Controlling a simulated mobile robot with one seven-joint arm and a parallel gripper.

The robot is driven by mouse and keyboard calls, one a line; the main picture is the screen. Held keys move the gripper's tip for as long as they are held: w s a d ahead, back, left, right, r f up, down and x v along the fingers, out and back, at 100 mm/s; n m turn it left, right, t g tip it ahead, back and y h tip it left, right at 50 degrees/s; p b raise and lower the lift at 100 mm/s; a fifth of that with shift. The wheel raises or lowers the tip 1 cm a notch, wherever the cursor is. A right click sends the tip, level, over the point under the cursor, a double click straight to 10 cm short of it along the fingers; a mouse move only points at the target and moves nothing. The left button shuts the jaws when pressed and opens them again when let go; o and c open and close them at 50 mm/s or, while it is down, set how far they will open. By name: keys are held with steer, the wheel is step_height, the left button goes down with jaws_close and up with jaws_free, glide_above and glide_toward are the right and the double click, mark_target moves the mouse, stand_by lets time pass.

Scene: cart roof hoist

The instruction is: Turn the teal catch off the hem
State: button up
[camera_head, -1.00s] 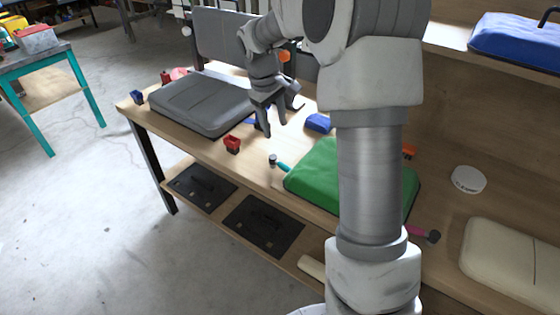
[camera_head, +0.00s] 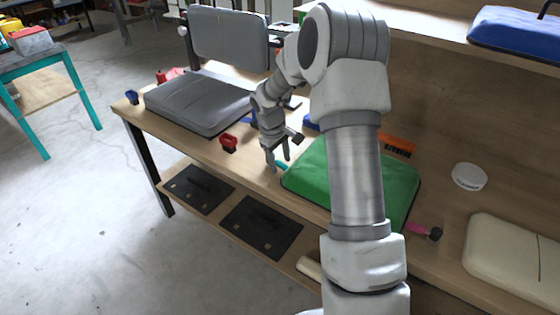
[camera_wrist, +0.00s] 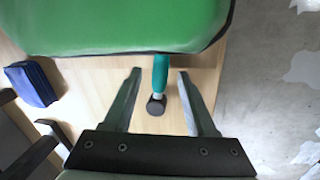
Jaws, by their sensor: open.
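The teal catch (camera_wrist: 160,75) sticks out from under the edge of the green cushion-like panel (camera_wrist: 120,25) in the wrist view, with a dark round knob at its end. In the head view the catch (camera_head: 281,165) shows at the left corner of the green panel (camera_head: 305,182), partly hidden by my gripper. My gripper (camera_wrist: 157,75) is open, its two fingers on either side of the catch and apart from it. In the head view my gripper (camera_head: 277,165) points down over the bench by that corner. Contact with the bench cannot be told.
A grey panel (camera_head: 195,100) lies on the bench to the left, with a red clamp (camera_head: 228,143) before it. A blue block (camera_wrist: 32,83) lies beside the green panel. A pink-handled knob (camera_head: 425,231) is at the right. Bare bench wood lies around the catch.

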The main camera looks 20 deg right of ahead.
jaws_close()
stand_by(1.4)
